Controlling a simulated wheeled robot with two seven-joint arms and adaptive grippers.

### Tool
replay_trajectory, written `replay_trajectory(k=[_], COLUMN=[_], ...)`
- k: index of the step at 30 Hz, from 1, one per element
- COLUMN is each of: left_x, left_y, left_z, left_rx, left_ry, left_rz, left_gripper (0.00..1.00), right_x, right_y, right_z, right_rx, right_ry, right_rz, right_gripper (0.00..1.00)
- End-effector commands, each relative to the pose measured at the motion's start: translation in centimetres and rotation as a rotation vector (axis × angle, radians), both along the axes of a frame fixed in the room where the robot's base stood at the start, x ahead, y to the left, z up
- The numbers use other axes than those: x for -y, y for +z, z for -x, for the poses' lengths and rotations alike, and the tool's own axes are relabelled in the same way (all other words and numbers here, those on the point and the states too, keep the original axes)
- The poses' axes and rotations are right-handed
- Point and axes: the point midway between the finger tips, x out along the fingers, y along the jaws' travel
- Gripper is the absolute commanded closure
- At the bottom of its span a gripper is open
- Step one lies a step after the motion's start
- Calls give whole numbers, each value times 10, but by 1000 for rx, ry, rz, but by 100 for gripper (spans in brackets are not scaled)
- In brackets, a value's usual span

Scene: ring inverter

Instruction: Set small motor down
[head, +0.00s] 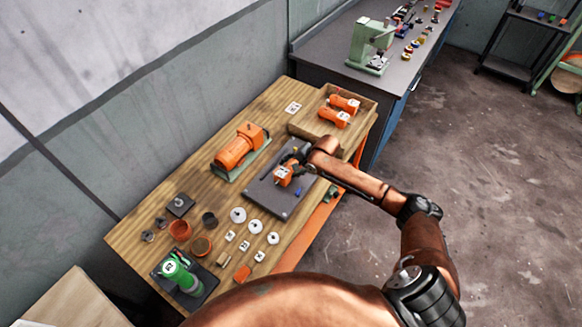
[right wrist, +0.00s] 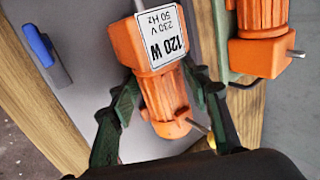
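The small motor (head: 284,176) is orange with a white label reading 120 W. It is over the dark grey plate (head: 268,203) on the wooden table. My right gripper (head: 293,168) comes in from the right. Whether the motor touches the plate, I cannot tell. My left gripper is not in view.
A larger orange motor (head: 236,150) lies on a green-grey base left of the plate. A wooden tray (head: 303,129) with more orange motors stands behind. White discs (head: 255,226), small cups and a green device (head: 180,274) fill the table's near end.

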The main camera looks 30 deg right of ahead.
Motion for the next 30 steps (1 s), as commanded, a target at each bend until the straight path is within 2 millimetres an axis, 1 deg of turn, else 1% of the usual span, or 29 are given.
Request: replay_trajectory(k=[7,11,22,27,30], left_x=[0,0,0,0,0], left_y=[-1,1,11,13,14], left_z=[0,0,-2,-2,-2], left_rx=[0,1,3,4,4], left_ry=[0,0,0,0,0], left_rz=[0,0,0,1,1], left_gripper=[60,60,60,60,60], right_x=[0,4,25,31,33], right_y=[1,11,73,93,99], right_z=[0,5,41,52,56], right_rx=[0,1,2,1,0], right_ry=[1,0,1,0,0], right_rz=[0,1,2,1,0], right_gripper=[56,56,56,56,56])
